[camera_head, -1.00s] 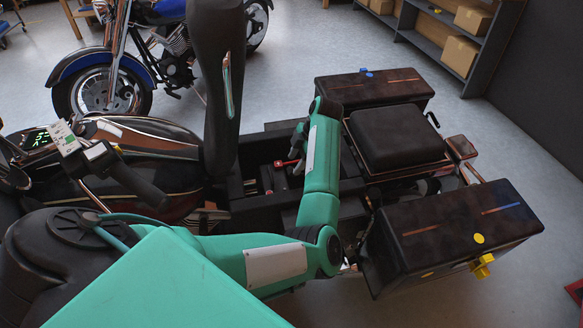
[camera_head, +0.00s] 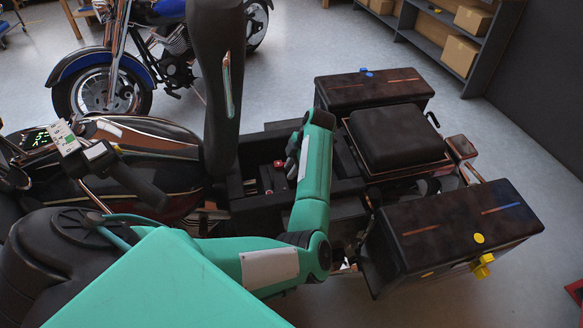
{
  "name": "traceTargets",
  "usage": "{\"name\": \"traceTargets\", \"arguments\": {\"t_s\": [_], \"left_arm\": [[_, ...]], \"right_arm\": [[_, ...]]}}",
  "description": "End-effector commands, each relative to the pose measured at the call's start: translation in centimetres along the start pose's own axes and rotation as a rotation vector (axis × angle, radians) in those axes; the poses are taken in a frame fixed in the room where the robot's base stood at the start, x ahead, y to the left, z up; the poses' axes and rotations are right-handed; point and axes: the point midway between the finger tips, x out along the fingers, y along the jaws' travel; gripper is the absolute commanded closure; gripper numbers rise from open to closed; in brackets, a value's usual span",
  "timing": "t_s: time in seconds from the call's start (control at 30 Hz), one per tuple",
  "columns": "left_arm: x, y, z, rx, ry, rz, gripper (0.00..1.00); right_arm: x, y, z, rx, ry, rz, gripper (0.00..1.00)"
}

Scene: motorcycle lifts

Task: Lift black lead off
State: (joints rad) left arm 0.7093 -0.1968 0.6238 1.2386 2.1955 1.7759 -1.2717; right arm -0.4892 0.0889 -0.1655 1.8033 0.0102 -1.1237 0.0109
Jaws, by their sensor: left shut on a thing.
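My left gripper (camera_head: 291,160) reaches down into the open battery bay (camera_head: 258,198) of the dark motorcycle. Its dark fingers are shut on what seems to be the black lead, which my wrist and fingers mostly hide. A small red terminal piece (camera_head: 280,164) shows just left of the fingers, apart from them as far as I can tell. My teal forearm covers the right part of the bay. My right gripper is not in view.
The raised black seat (camera_head: 224,100) stands upright left of the bay. The rear seat (camera_head: 396,136) and two side cases, near (camera_head: 450,228) and far (camera_head: 372,90), lie to the right. A blue motorcycle (camera_head: 150,60) and a shelf (camera_head: 425,45) stand behind.

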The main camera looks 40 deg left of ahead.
Motion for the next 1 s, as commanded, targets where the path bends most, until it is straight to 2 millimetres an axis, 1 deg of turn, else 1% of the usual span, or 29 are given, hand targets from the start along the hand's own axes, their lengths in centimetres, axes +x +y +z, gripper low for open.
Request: {"name": "traceTargets", "arguments": {"t_s": [0.17, 0.27, 0.37, 0.5, 0.57, 0.6, 0.7, 0.8, 1.0], "left_arm": [[-0.3, 0.0, 0.1, 0.001, 0.014, 0.0, 1.0], [-0.9, 0.0, 0.3, 0.002, 0.041, 0.0, 1.0], [-1.6, 0.0, 0.6, 0.003, 0.088, 0.001, 1.0], [-2.9, 0.0, 1.2, 0.004, 0.179, 0.0, 1.0], [-3.4, 0.0, 1.6, 0.004, 0.222, 0.001, 1.0], [-3.8, 0.0, 1.9, 0.004, 0.251, 0.002, 1.0], [-4.5, 0.0, 2.5, 0.003, 0.321, 0.002, 1.0], [-5.2, 0.0, 3.2, 0.002, 0.382, 0.002, 1.0], [-6.4, 0.0, 4.1, 0.002, 0.477, 0.002, 1.0]], "right_arm": [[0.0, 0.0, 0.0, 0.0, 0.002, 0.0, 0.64], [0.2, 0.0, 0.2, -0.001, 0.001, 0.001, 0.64], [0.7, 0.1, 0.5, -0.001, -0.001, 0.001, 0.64], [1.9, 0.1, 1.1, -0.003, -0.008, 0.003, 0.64], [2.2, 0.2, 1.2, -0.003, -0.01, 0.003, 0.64], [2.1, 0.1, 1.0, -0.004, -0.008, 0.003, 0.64], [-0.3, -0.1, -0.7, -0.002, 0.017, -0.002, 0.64], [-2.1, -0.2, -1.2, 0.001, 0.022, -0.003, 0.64], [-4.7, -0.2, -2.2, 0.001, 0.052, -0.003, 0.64]]}}
